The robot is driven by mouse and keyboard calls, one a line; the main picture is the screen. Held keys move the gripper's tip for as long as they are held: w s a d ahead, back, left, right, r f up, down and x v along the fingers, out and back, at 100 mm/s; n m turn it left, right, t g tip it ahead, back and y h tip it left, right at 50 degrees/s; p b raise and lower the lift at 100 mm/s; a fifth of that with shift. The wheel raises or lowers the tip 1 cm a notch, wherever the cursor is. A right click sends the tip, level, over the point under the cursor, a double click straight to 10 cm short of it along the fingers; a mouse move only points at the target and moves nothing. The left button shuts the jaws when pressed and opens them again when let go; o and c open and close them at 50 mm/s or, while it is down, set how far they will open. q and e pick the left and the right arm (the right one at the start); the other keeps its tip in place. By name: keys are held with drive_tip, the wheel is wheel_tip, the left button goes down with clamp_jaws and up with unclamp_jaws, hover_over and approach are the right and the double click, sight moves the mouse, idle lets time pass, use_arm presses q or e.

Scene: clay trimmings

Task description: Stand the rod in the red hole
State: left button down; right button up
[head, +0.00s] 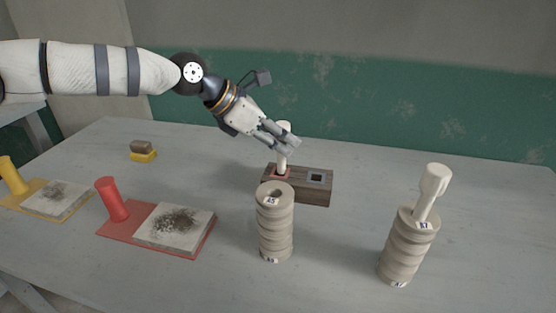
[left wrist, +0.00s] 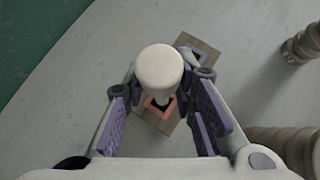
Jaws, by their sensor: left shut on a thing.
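A pale rod with a rounded, thicker top (head: 284,129) is held roughly upright by my left gripper (head: 287,142), whose fingers are shut around it. In the left wrist view the rod's round top (left wrist: 160,68) shows between the fingers. The brown wooden block (head: 314,194) lies under it, with a red-edged hole (head: 274,175) at its left and a grey-edged hole (head: 316,178) at its right. The rod's lower end meets the red-edged hole in the head view. I cannot tell how deep it is in. My right gripper is not in view.
A ring stack (head: 275,230) stands just in front of the block. Another stack (head: 404,250) at the right bears a second pale rod (head: 430,190). A red board (head: 120,233) and a yellow board (head: 22,200) lie left. A sponge-like block (head: 143,154) lies behind.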

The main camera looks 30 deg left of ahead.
sight(279, 173)
use_arm(q)
drive_tip(key=f, duration=0.5)
drive_tip(key=shift+s, duration=0.3)
drive_tip(key=shift+w+a, duration=0.1)
drive_tip(key=shift+w, duration=0.05)
drive_tip(key=shift+r, duration=0.1)
drive_tip(key=c, duration=1.3)
unclamp_jaws()
drive_tip(key=shift+r, duration=0.15)
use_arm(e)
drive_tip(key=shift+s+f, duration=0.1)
use_arm(q)
drive_tip(key=shift+r, duration=0.1)
drive_tip(key=p+v, duration=0.2)
drive_tip(key=v, duration=1)
drive_tip(key=shift+r, duration=0.15)
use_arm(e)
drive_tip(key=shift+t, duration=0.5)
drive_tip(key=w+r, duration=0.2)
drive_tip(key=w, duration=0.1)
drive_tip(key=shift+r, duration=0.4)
